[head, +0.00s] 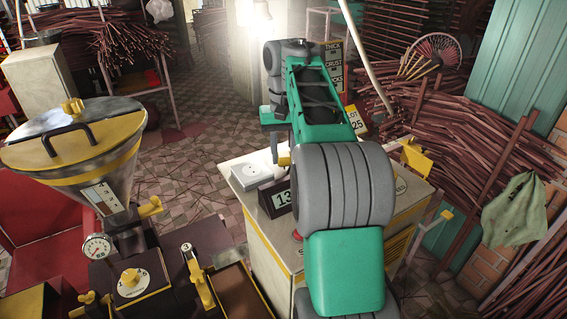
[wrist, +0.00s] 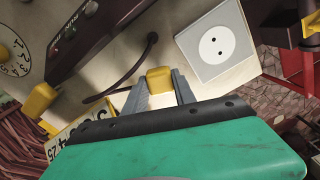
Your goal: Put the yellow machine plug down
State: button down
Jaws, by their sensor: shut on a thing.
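The yellow machine plug (wrist: 159,80) is between the two grey fingertips of my gripper (wrist: 160,92) in the wrist view. My gripper is shut on it. In the head view the yellow plug (head: 284,160) shows just left of my green and grey arm, above the cream cabinet top, near the white socket. I cannot tell whether the plug touches the surface. The white socket (wrist: 214,47) with two round holes lies to the right of the plug in the wrist view and is empty. A dark cable (wrist: 128,75) runs from a hole in the cabinet top to near the gripper.
The cream cabinet (head: 272,239) carries a dark number display (head: 277,198) close to my arm. A hopper machine (head: 82,150) with a yellow lid stands at the left. Bundles of brown sticks (head: 465,135) fill the right side. Tiled floor (head: 185,160) lies open behind.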

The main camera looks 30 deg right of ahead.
aim_at(284, 154)
jog(key=shift+f+b, duration=0.4)
jog(key=shift+f, duration=0.2)
jog(key=c, duration=1)
grip_release()
jog(key=shift+r, duration=0.15)
notch_tip(284, 154, up, 13)
jog(key=p, duration=1.3)
jog(key=s+a+f+n+t, duration=0.15)
jog(key=s+a, duration=0.35)
jog(key=a, duration=0.7)
jog(key=s+a+f+n+t, duration=0.1)
jog(key=s+a+f, duration=0.1)
jog(key=s+f, duration=0.1)
jog(key=s+a+f+n+t, duration=0.1)
jog(key=s+a+f, duration=0.1)
jog(key=s+a, duration=0.1)
jog(key=s+a+f+n+t, duration=0.1)
jog(key=s+a+f, duration=0.1)
jog(key=s+f, duration=0.1)
jog(key=shift+s+a+f, duration=0.2)
jog(key=shift+s, duration=0.25)
jog(key=shift+s+a+f, duration=0.15)
jog(key=shift+s, duration=0.3)
